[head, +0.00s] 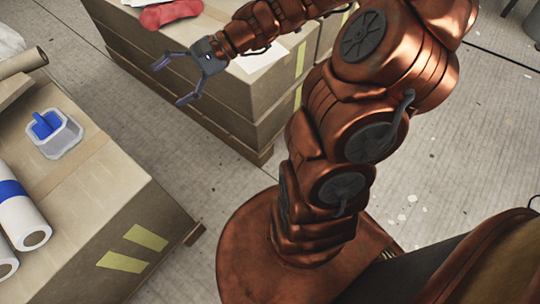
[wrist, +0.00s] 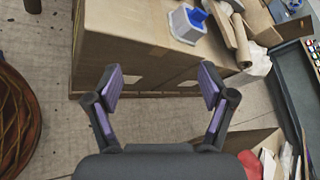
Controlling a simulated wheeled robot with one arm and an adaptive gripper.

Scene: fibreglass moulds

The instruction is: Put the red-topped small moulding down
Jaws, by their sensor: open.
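My gripper (head: 173,80) is open and empty, with its fingers spread over the gap between two cardboard stacks. In the wrist view its two fingers (wrist: 162,82) stand wide apart with nothing between them. I cannot make out a red-topped small moulding for certain in either view. A crumpled red item (head: 171,13) lies on the back cardboard stack, beyond my gripper; it looks more like a glove or cloth. Red pieces (wrist: 268,163) also show at the lower right of the wrist view, among white ones, and I cannot tell what they are.
A pale tub (head: 56,140) with a blue object (head: 43,125) stands on the left carton (head: 95,200); the tub also shows in the wrist view (wrist: 184,28). White rolls (head: 20,215) and brown tubes (head: 22,62) lie beside it. Bare concrete floor (head: 150,130) separates the stacks.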

